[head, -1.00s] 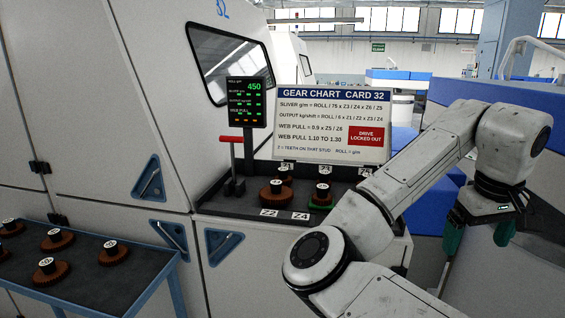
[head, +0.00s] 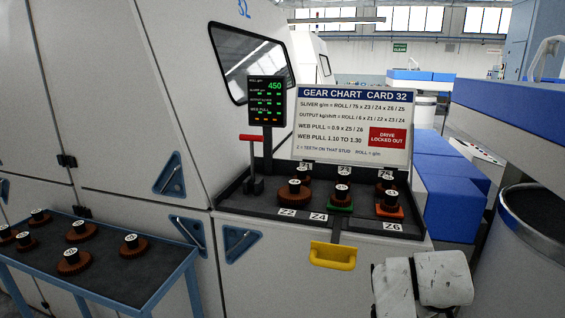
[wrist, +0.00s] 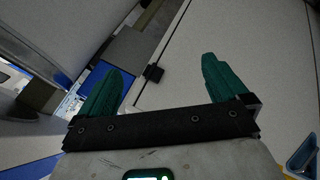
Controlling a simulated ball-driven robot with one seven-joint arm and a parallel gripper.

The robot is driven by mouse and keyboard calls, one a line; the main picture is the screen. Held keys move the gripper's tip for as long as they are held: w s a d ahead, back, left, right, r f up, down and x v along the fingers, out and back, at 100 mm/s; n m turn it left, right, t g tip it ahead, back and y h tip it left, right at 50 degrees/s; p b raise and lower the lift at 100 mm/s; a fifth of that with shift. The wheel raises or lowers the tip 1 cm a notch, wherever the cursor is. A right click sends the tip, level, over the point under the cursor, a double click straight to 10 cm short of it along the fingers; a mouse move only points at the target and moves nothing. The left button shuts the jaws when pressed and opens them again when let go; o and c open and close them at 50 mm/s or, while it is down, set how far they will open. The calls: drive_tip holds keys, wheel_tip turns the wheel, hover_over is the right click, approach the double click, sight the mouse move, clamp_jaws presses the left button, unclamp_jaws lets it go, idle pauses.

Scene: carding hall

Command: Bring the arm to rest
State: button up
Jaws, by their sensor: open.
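My arm (head: 422,280) shows only as a pale, scuffed link low at the right of the head view, in front of the machine's cabinet. My gripper is outside the head view. In the wrist view my gripper (wrist: 160,68) has its two green fingers spread wide apart, with nothing between them. Beyond the fingers are pale panels with a dark latch, at a distance that I cannot judge.
The gear shelf (head: 262,207) holds several gears under the gear chart (head: 353,125). A yellow handle (head: 332,257) sticks out below it. A blue-framed table (head: 110,284) with brown gears stands left. A large round can (head: 540,225) stands close at right.

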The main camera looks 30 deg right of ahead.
drive_tip(key=s+a+f+n+y, duration=0.1)
drive_tip(key=s+a+f+y, duration=0.1)
drive_tip(key=s+a+f, duration=0.2)
drive_tip(key=s+a+f+n+y, duration=0.1)
drive_tip(key=s+a+f+y, duration=0.1)
drive_tip(key=a+f, duration=0.7)
drive_tip(key=s+a+f+n+g+y, duration=0.1)
drive_tip(key=s+a+f, duration=0.4)
drive_tip(key=a, duration=0.5)
wheel_tip(320, 180, down, 2)
drive_tip(key=shift+s+a+f+y, duration=0.1)
drive_tip(key=shift+s+a+y, duration=0.3)
drive_tip(key=shift+y, duration=0.4)
